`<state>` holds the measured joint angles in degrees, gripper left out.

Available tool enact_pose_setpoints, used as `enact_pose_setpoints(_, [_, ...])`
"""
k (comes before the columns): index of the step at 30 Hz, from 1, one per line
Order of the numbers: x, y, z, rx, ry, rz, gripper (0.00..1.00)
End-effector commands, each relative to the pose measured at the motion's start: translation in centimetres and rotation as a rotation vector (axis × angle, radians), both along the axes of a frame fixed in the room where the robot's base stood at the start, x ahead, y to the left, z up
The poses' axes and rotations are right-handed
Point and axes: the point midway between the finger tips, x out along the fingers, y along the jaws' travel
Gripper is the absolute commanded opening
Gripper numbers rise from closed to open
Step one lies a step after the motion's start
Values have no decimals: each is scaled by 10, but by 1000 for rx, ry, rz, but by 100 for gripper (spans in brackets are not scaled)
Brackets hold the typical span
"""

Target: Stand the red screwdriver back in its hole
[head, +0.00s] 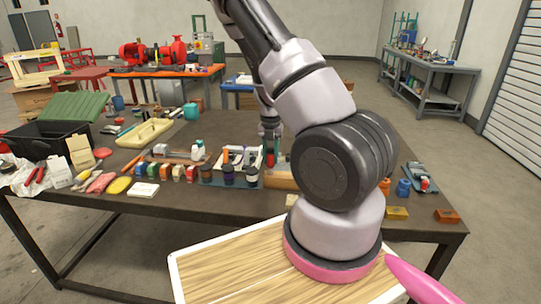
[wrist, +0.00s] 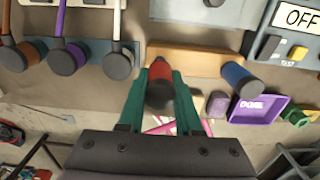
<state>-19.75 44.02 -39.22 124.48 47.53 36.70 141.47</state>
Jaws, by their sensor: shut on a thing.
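My gripper (wrist: 160,92) has green fingers closed on the red screwdriver (wrist: 160,72), whose handle is red with a dark end facing the wrist camera. In the wrist view the screwdriver is right at the near side of the wooden block (wrist: 195,60), overlapping its left part. Its shaft and tip are hidden, and I cannot tell whether it touches the block. In the head view the red handle (head: 270,160) shows below my gripper (head: 269,136), beside the wooden block (head: 280,179), which my arm partly covers. A blue-handled screwdriver (wrist: 241,80) stands at the block's right part.
A rack with several handled tools (wrist: 68,57) stands left of the block. A purple tray (wrist: 262,112) and an OFF-marked box (wrist: 295,22) lie right of it in the wrist view. Small coloured blocks (head: 178,172) line the table's front left.

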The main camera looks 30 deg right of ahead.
Motion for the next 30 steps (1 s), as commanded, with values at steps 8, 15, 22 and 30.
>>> enact_pose_setpoints(8, [0,0,-8,-1,1,1,0])
enact_pose_setpoints(15, [0,0,-13,-1,1,1,0])
enact_pose_setpoints(22, [0,0,-19,0,0,-1,0])
enact_pose_setpoints(30, [0,0,-19,0,0,0,67])
